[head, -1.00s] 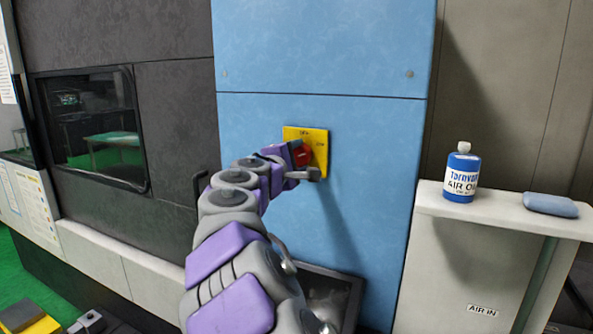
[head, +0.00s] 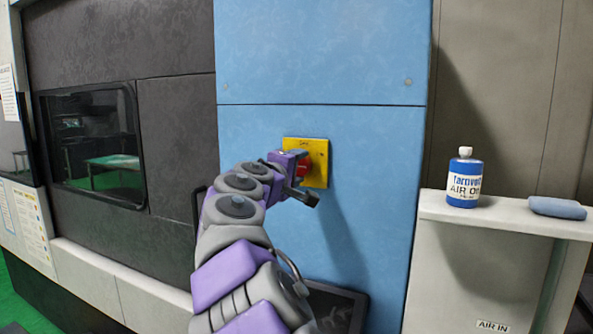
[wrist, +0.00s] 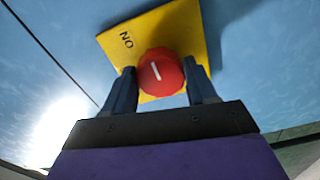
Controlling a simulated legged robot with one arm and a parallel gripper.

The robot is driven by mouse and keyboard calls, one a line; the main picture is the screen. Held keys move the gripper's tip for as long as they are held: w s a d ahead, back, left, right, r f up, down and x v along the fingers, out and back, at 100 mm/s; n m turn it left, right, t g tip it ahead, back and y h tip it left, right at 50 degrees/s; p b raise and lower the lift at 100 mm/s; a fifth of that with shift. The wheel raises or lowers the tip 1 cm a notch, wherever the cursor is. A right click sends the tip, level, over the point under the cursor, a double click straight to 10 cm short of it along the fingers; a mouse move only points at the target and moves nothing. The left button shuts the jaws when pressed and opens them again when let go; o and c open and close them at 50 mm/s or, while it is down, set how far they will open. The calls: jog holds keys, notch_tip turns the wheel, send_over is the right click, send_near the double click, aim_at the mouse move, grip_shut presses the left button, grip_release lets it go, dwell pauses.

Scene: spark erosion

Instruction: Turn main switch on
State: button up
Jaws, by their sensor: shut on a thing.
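The main switch is a red round knob (head: 303,167) on a yellow square plate (head: 319,160), fixed to the blue cabinet front. In the wrist view the knob (wrist: 160,73) has a short white mark, nearly upright in the picture. The word ON stands on the plate (wrist: 187,28), up and left of the knob. My gripper (head: 298,166) reaches the knob from the left and front. In the wrist view my gripper (wrist: 162,88) has one finger on each side of the knob and is shut on it. In the head view the gripper partly hides the knob.
The blue cabinet (head: 380,200) is flat and clear around the plate. A dark windowed door (head: 95,140) is left.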

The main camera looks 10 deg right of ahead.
jog(key=shift+w+f, duration=0.1)
jog(key=shift+f, duration=0.25)
jog(key=o, duration=1.1)
jog(key=shift+a+r, duration=0.1)
jog(key=shift+c, duration=0.2)
jog(key=shift+r, duration=0.1)
jog(key=b+v, duration=0.1)
jog(key=v, duration=1.6)
jog(key=shift+a, duration=0.15)
